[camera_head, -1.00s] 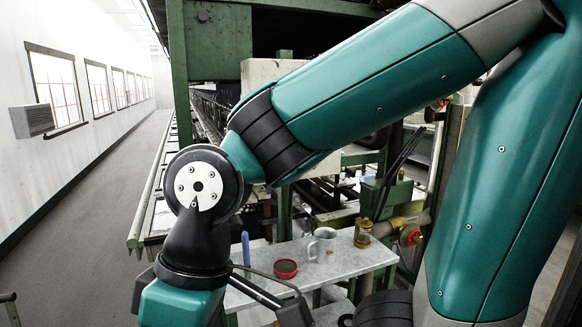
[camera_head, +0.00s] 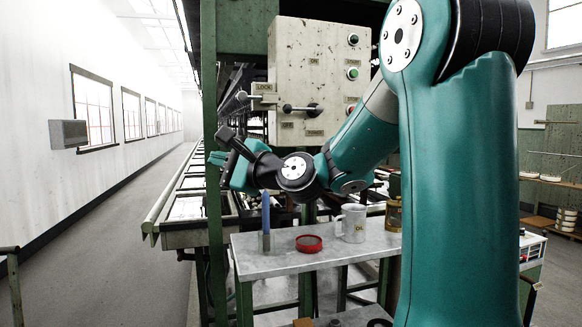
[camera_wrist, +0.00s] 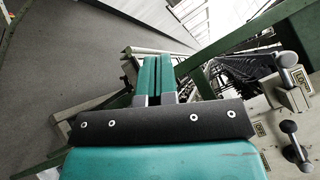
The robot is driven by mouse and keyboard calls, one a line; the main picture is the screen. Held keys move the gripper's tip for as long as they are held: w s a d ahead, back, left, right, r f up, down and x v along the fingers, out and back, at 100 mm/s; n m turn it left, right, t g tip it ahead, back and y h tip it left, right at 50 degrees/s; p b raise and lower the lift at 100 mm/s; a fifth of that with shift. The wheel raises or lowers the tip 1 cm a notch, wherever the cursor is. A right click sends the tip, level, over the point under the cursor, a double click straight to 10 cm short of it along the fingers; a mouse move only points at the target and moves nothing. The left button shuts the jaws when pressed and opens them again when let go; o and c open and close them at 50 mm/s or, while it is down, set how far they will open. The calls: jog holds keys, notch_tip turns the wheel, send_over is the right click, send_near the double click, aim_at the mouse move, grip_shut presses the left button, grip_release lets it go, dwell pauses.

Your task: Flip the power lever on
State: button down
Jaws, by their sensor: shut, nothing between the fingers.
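The power lever (camera_head: 302,108) is on the front of a pale, stained control box (camera_head: 295,50). It lies about level, between an ON label above and OFF and POWER labels below. In the wrist view the lever (camera_wrist: 294,146) shows at the right edge. My gripper (camera_head: 217,158) is left of and below the lever, clear of the box. In the wrist view my gripper (camera_wrist: 157,72) has its two teal fingers together with nothing between them, pointing away from the lever.
A lock lever (camera_head: 244,96) with a LOCK label sits left of the power lever. Round buttons (camera_head: 352,73) line the box's right side. Below, a bench (camera_head: 280,262) holds a grey mug (camera_head: 351,222), a red round tin (camera_head: 309,243) and a blue-handled tool (camera_head: 266,215). The left aisle is clear.

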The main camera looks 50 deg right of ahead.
aim_at(302, 109)
jog(key=s+d+m+t+h+b, duration=0.1)
jog(key=s+d+m+h+b, duration=0.2)
jog(key=d+m+h, duration=0.4)
jog(key=s+d+f+m+t+h+b, duration=0.1)
jog(key=s+d+m+t+h+b, duration=0.1)
jog(key=d+m+h, duration=0.5)
jog(key=s+d+m+b, duration=0.1)
jog(key=s+d+m, duration=0.1)
jog(key=d, duration=0.4)
jog(key=shift+f+m+t+b, duration=0.3)
jog(key=shift+m, duration=0.4)
jog(key=shift+d, duration=0.1)
jog(key=s+a+r+p+x, duration=0.1)
jog(key=r+p+x, duration=0.1)
jog(key=p+x, duration=0.7)
jog(key=x, duration=0.4)
jog(key=shift+a, duration=0.2)
jog(key=shift+s+r, duration=0.1)
jog(key=shift+r, duration=0.05)
